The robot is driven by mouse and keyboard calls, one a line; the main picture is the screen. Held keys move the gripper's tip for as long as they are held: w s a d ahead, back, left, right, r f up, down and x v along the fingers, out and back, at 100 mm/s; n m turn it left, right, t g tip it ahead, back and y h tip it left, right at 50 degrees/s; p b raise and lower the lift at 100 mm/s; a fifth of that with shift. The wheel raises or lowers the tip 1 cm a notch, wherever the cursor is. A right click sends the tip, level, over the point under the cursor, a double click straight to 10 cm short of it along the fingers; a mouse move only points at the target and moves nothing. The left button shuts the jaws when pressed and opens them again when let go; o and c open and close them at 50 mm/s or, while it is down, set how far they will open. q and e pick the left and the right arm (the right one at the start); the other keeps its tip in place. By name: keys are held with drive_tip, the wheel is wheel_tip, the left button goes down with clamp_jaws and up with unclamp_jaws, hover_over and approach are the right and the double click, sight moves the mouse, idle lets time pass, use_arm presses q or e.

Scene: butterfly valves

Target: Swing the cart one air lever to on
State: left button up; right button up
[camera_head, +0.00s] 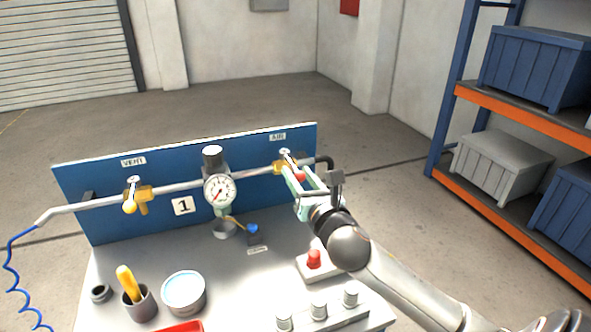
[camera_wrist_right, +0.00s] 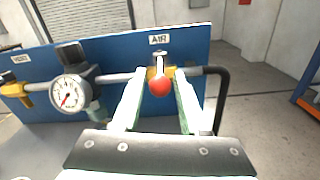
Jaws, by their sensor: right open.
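The air lever (camera_head: 300,177) has a red ball knob and sits on a brass valve under the AIR label, at the right of the blue panel (camera_head: 80,182) marked 1. In the right wrist view the red knob (camera_wrist_right: 160,86) shows near the middle, its lever rising behind it to the valve. My right gripper (camera_head: 301,184) is open at the valve, its pale green fingers pointing toward the panel. In the wrist view its two fingers (camera_wrist_right: 160,88) stand on either side of the knob, with gaps visible. Contact is not clear. My left gripper is out of view.
The vent valve (camera_head: 130,207) with a yellow knob is at the left of the pipe, and a pressure gauge (camera_head: 220,190) is mid-pipe. A red button box (camera_head: 314,260), several metal cylinders, a cup (camera_head: 140,305) and a tin (camera_head: 184,292) stand on the cart top. Shelving (camera_head: 520,105) is at right.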

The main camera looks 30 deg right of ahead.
sight(292, 165)
drive_tip(key=shift+x, duration=1.15)
drive_tip(key=shift+c, duration=0.3)
clamp_jaws()
idle(0.3)
